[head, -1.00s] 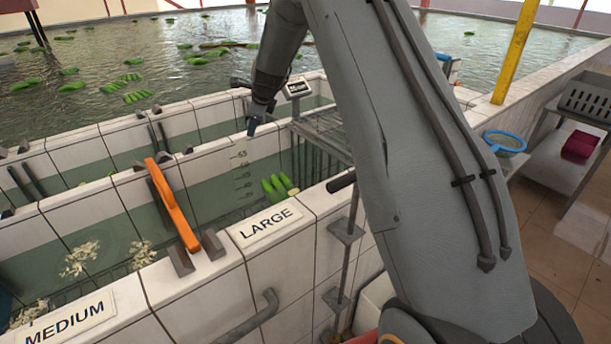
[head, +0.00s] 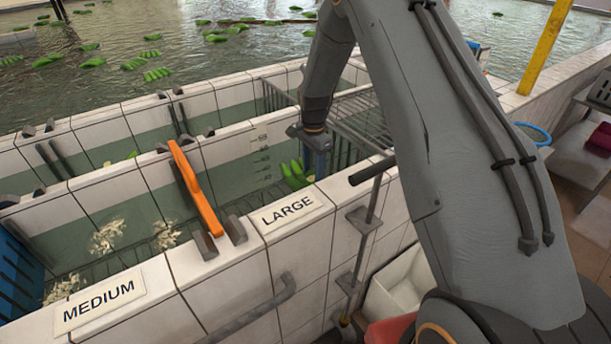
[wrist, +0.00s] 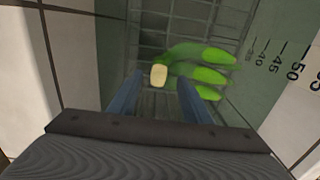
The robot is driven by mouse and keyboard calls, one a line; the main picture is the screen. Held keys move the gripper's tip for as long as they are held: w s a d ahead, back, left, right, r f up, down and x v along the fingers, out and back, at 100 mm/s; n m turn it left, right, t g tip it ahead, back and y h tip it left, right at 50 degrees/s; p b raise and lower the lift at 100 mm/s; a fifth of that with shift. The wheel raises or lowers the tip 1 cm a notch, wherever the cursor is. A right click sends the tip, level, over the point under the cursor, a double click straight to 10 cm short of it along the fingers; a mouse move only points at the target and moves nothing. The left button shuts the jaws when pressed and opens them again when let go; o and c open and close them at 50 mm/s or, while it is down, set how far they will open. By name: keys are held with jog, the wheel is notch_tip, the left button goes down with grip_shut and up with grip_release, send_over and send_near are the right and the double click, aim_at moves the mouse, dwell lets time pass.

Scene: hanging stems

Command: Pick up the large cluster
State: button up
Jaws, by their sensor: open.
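The large cluster (head: 296,174) is a bunch of several green bananas in the water-filled compartment behind the LARGE sign (head: 293,208). In the wrist view the cluster (wrist: 203,72) lies ahead of the fingertips, its green fingers pointing right and its pale cut crown (wrist: 159,75) at the left. My gripper (wrist: 161,80) is open, with the crown between or just beyond its two blue fingers. I cannot tell whether they touch it. In the head view my gripper (head: 318,160) points down beside the cluster, partly hidden by the tank wall.
An orange divider (head: 195,188) separates this compartment from the one behind the MEDIUM sign (head: 98,303). A metal rack (head: 362,118) stands right of my gripper. Tiled walls surround the water, and a depth scale (wrist: 277,62) marks one wall.

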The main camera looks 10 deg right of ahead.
jog(key=shift+f+p, duration=0.3)
jog(key=shift+f, duration=0.85)
jog(key=c, duration=1.1)
jog(key=shift+w+r, duration=0.1)
grip_shut()
